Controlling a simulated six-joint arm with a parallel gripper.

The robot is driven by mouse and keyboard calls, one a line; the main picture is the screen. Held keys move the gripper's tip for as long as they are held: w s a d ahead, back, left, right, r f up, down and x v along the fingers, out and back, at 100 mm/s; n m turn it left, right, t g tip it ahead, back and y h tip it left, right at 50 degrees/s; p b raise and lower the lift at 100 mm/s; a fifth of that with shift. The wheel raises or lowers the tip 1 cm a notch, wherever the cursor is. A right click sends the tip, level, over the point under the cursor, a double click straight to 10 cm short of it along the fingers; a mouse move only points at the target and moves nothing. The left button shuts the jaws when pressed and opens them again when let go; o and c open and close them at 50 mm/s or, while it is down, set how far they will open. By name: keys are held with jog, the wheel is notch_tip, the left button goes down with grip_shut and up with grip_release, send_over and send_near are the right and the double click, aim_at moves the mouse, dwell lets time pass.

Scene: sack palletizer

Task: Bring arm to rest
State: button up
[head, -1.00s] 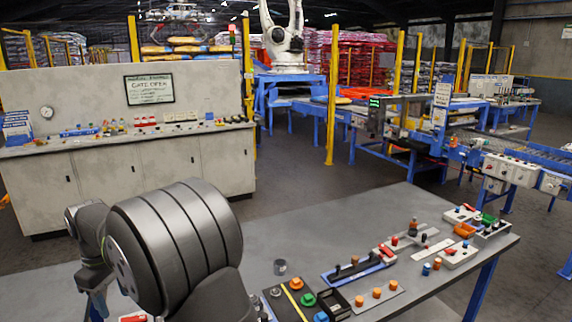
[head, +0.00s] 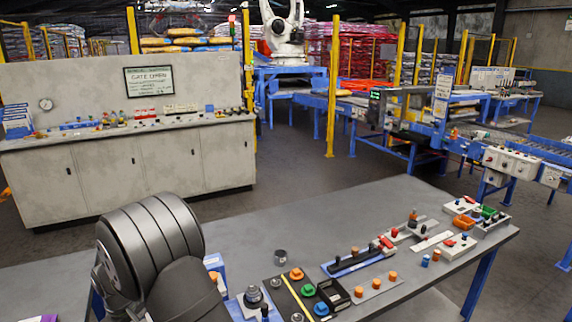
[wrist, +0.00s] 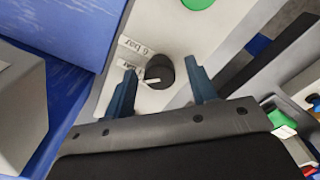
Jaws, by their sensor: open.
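My gripper (wrist: 161,67) shows in the wrist view with its two blue-grey fingers apart. A black round knob (wrist: 160,72) with a pale pointer appears between the fingertips. It sits on a white panel (wrist: 152,100) beside small labels, one reading "6 bar". The fingers look clear of the knob's sides, but I cannot tell how far above the panel they are. In the head view my dark arm links fill the lower left, and my gripper is not seen there.
A long control cabinet (head: 125,165) stands behind at left. Yellow posts (head: 333,90) and a conveyor (head: 500,140) stand beyond. The bench middle is mostly bare.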

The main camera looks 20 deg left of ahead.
jog(key=m, duration=0.8)
jog(key=shift+m, duration=0.3)
jog(key=shift+r, duration=2.5)
jog(key=shift+o, duration=0.5)
